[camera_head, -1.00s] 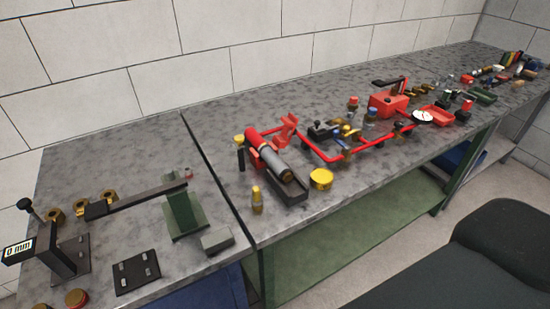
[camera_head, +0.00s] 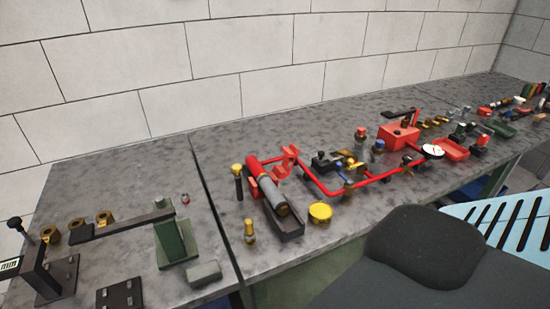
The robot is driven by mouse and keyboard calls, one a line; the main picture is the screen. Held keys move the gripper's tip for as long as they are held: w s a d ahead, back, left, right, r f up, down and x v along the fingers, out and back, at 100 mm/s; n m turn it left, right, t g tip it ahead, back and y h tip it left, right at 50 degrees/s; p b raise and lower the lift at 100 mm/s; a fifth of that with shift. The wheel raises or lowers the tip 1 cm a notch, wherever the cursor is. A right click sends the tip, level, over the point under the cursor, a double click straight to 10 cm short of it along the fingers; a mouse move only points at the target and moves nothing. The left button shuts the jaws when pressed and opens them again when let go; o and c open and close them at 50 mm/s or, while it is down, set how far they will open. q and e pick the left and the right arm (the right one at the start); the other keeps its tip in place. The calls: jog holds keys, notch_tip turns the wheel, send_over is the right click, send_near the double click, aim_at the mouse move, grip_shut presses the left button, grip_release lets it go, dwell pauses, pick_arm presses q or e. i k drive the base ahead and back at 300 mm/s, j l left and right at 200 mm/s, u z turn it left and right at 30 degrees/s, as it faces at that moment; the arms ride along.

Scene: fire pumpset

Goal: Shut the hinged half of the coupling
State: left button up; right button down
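A red coupling (camera_head: 289,160) stands at the middle of the bench, at the end of the red pipe (camera_head: 352,191). Its upper part appears raised and open, though it is too small to make out the hinge. A grey cylinder with a red end (camera_head: 273,194) lies in a dark cradle just to its left and in front. Neither of my grippers is in view, and nothing touches the coupling.
A yellow round cap (camera_head: 320,213) and a brass fitting (camera_head: 249,231) stand near the front edge. A green stand with a dark lever (camera_head: 173,238) is on the left bench. Red boxes and small parts crowd the right. A dark rounded shape covers the lower right.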

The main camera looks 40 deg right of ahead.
aim_at(281, 172)
jog(key=k+l+u, duration=0.1)
jog(key=l, duration=0.25)
jog(key=l+u, duration=0.1)
jog(key=l, duration=0.3)
jog(key=k+l+u, duration=0.1)
jog(key=l, duration=0.25)
jog(key=k+l+u, duration=0.1)
jog(key=l, duration=0.25)
jog(key=k+l+u, duration=0.1)
jog(key=l, duration=0.25)
jog(key=k+l, duration=0.2)
jog(key=l, duration=0.2)
jog(key=k+l, duration=0.15)
jog(key=l, duration=0.25)
jog(key=k+l, duration=0.2)
jog(key=l, duration=0.15)
jog(key=k+l, duration=0.15)
jog(key=l, duration=0.25)
jog(key=l+z, duration=0.2)
jog(key=k+j, duration=0.05)
jog(key=j, duration=0.05)
